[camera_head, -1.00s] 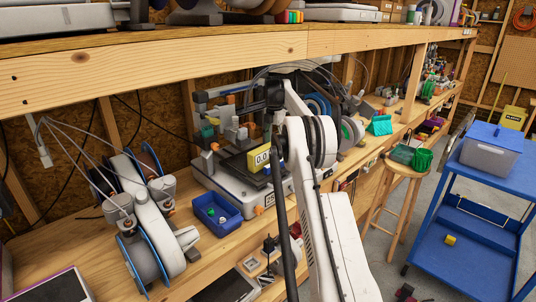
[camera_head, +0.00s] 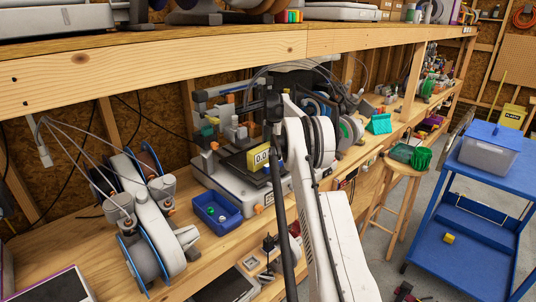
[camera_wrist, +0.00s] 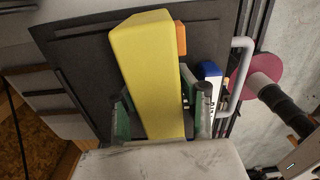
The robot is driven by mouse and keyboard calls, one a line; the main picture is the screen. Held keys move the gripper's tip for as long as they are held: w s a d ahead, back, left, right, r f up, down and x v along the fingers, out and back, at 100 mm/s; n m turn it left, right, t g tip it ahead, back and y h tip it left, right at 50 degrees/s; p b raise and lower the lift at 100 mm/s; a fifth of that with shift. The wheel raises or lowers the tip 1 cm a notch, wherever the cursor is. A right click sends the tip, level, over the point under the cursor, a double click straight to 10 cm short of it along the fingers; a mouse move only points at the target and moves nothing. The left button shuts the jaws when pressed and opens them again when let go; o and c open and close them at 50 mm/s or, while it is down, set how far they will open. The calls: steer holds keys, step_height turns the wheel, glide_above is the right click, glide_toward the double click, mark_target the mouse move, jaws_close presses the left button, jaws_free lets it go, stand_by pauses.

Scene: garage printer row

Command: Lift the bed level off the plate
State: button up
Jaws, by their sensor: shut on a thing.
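The bed level is a yellow bar with a numeric display in the head view (camera_head: 261,158), partly hidden by my arm. In the wrist view the yellow level (camera_wrist: 150,60) lies lengthwise between my fingers. My gripper (camera_wrist: 163,108) is shut on it, with a green-padded finger on each side. The dark build plate (camera_wrist: 85,65) is behind the level in the wrist view and shows as a dark surface on the printer in the head view (camera_head: 236,160). I cannot tell whether the level touches the plate.
A blue bin (camera_head: 216,212) with small parts stands in front of the printer. Spools (camera_head: 150,235) stand to the left. The wooden shelf (camera_head: 200,62) runs overhead. A blue cart (camera_head: 480,195) and a stool (camera_head: 397,175) are on the right.

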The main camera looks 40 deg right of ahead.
mark_target(275, 141)
jaws_close()
steer(key=shift+r, duration=0.1)
steer(key=shift+r+b, duration=0.4)
steer(key=shift+r, duration=1.15)
steer(key=shift+s+r, duration=0.1)
steer(key=shift+s, duration=0.15)
steer(key=s+d+b, duration=0.1)
steer(key=s+b, duration=0.1)
steer(key=s, duration=1.5)
steer(key=shift+s+d+r+b, duration=0.2)
steer(key=shift+d+r+b, duration=0.1)
steer(key=shift+r, duration=0.1)
steer(key=s+d+b, duration=0.1)
steer(key=s+b, duration=0.1)
steer(key=s, duration=1.2)
steer(key=shift+d, duration=0.15)
